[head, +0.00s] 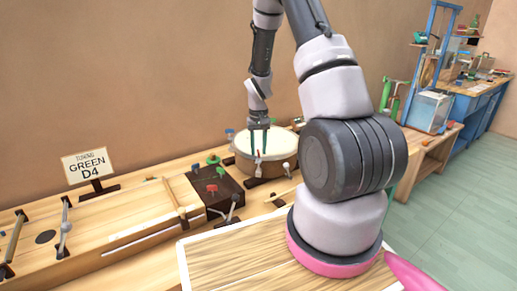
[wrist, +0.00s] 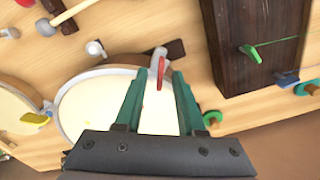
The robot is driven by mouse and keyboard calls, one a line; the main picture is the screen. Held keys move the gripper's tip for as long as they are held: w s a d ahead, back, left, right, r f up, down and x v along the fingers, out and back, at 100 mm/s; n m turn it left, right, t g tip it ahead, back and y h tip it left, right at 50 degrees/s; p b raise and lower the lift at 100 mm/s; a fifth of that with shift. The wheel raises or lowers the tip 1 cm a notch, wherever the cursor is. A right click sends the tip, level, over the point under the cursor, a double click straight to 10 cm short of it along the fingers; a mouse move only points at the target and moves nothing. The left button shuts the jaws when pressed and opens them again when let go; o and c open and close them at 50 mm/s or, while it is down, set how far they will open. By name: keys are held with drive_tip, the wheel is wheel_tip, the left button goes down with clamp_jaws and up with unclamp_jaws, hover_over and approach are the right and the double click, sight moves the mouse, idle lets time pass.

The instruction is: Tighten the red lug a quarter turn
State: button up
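The red lug (wrist: 160,72) is a thin upright-looking handle at the rim of a round drum with a pale head (wrist: 85,105). In the head view, the drum (head: 250,162) stands on the bench beyond the dark block. My gripper (wrist: 158,77) has two green fingers, spread apart and empty. In the wrist view the red lug shows between the fingertips, with a gap on either side. Whether the fingers reach down to its height is unclear. In the head view my gripper (head: 259,153) points down over the drum's near part.
A dark block (head: 222,192) with green and red knobs sits near the drum. A sign (head: 85,165) reads "TUNING GREEN D4". A green lug (wrist: 211,118) and a yellow lug (wrist: 35,119) sit at drum rims. A mallet (wrist: 65,14) lies on the wood.

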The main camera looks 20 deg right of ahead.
wheel_tip(320, 180, up, 11)
idle(0.5)
idle(0.3)
wheel_tip(320, 180, up, 10)
drive_tip(key=t, duration=0.2)
hover_over(258, 151)
drive_tip(key=s+a, duration=0.2)
drive_tip(key=s, duration=0.1)
drive_tip(key=s+a+r+t+y, duration=0.1)
drive_tip(key=s+a+r+t, duration=0.1)
drive_tip(key=s+r, duration=0.6)
drive_tip(key=s+a+r+m+t+y, duration=0.1)
drive_tip(key=s+a+r+t, duration=0.2)
drive_tip(key=s+r, duration=0.6)
drive_tip(key=s+a, duration=0.1)
drive_tip(key=s, duration=0.3)
drive_tip(key=shift+a+r, duration=0.2)
